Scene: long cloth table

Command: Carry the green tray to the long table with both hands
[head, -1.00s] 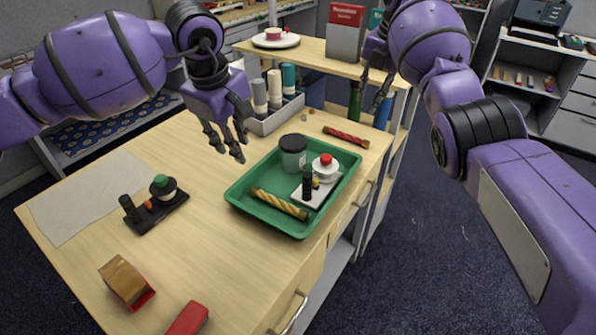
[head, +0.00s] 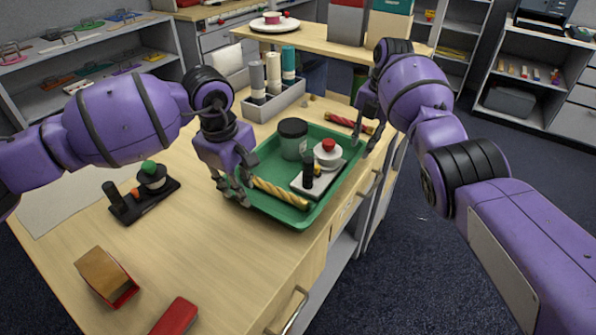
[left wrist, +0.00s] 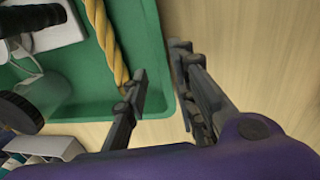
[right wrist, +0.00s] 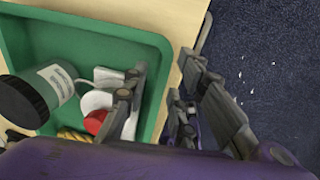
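The green tray (head: 300,222) lies flat near the right edge of a wooden desk. It holds a dark-lidded jar (head: 292,141), a yellow twisted rod (head: 279,192) and a white stand with a black cylinder and a red-topped white piece (head: 327,154). My left gripper (head: 232,190) is open at the tray's left side. In the left wrist view one finger is inside the tray (left wrist: 144,40) and one outside. My right gripper (head: 366,128) is open at the opposite side. In the right wrist view its fingers straddle the tray's rim (right wrist: 95,19). I cannot identify the long table.
A grey caddy with rolls (head: 272,103) and a red tube (head: 347,123) lie behind the tray. A black stand (head: 140,201), a tan-and-red block (head: 106,276) and a red item (head: 176,317) are on the desk's left and front. Dark floor is free at right.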

